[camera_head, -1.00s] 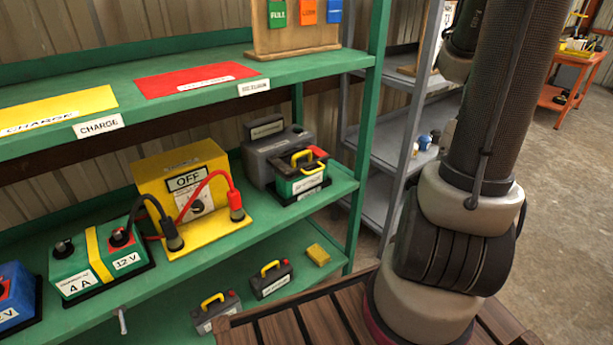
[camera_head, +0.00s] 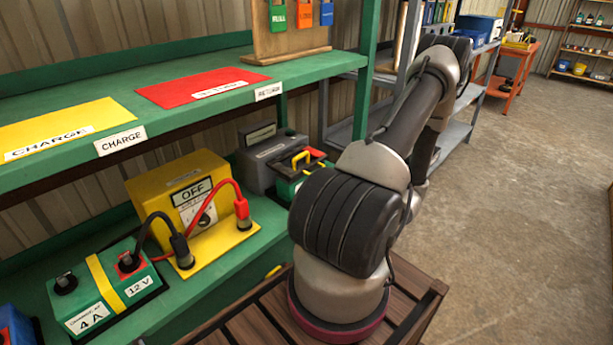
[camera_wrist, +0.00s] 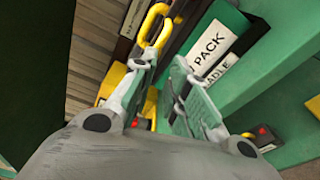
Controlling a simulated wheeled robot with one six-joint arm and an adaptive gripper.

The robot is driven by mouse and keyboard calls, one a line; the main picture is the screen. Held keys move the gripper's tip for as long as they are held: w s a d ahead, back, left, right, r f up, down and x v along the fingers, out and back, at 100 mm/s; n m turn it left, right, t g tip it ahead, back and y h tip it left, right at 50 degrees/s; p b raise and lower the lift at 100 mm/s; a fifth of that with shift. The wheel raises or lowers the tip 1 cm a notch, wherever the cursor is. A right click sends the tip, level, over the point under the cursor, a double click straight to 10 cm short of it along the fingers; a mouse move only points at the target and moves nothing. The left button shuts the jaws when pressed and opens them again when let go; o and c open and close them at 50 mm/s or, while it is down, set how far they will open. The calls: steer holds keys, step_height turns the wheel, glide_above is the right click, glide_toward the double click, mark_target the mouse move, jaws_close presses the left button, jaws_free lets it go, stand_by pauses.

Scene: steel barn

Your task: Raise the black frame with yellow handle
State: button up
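The black frame with yellow handle (camera_head: 299,157) sits on a green pack on the middle green shelf. In the head view my arm partly hides this pack. In the wrist view a yellow loop handle (camera_wrist: 156,22) stands just beyond my fingertips, with dark bars beside it. My gripper (camera_wrist: 160,70) is open, its two fingers apart, with nothing clearly held between them. The loop is near the left fingertip; I cannot tell whether they touch. My gripper does not show in the head view.
A yellow charger box (camera_head: 185,195) marked OFF and a green 12 V battery (camera_head: 105,285) stand left on the shelf. A grey case (camera_head: 265,150) is behind the pack. The upper shelf (camera_head: 210,110) overhangs. Open floor (camera_head: 510,200) lies to the right.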

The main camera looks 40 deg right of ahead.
mark_target(312, 166)
steer(key=w+m, duration=0.1)
steer(key=w, duration=0.1)
steer(key=w+m, duration=0.1)
steer(key=w, duration=0.2)
steer(key=w+r+m, duration=0.1)
steer(key=w, duration=0.2)
steer(key=shift+w+d+t+h, duration=0.1)
steer(key=shift+w+t+h, duration=0.15)
steer(key=shift+t+h, duration=0.15)
steer(key=c, duration=0.3)
